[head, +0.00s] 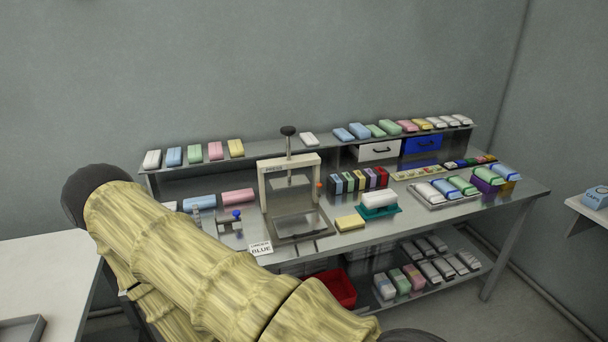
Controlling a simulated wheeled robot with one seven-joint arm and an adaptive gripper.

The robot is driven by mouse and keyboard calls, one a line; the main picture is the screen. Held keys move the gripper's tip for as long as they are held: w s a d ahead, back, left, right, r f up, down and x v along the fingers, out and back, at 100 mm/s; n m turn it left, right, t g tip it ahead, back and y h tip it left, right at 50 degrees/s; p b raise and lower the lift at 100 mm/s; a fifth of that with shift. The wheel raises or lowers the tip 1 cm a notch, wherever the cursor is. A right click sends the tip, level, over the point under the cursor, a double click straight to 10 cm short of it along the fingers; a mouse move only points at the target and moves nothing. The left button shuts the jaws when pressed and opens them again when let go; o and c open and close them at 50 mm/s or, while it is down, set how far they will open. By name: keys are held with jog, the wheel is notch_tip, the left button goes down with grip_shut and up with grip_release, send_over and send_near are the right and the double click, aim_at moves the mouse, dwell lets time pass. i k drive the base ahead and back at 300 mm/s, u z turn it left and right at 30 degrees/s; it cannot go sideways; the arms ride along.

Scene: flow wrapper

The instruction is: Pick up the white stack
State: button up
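A white rounded block (379,199), which may be the white stack, rests on a teal holder (379,212) on the steel table, right of the press. I cannot tell whether it is one piece or several layers. Other white bars stand on the upper shelf, at its left end (152,159), near its middle (309,139) and at its right end (451,121). My arm in a yellowish sleeve crosses the lower left of the head view. My gripper is not visible in it.
A press (290,176) stands on the table (328,242), with a yellow bar (349,223) and a "BLUE" card (261,248) near it. A tray of bars (426,204) is at the right. A red bin (336,286) sits below. Bare table lies right of the teal holder.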

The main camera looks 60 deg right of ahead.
aim_at(386, 196)
jog(key=u, duration=1.5)
jog(key=k, duration=2.2)
jog(key=z, duration=1.65)
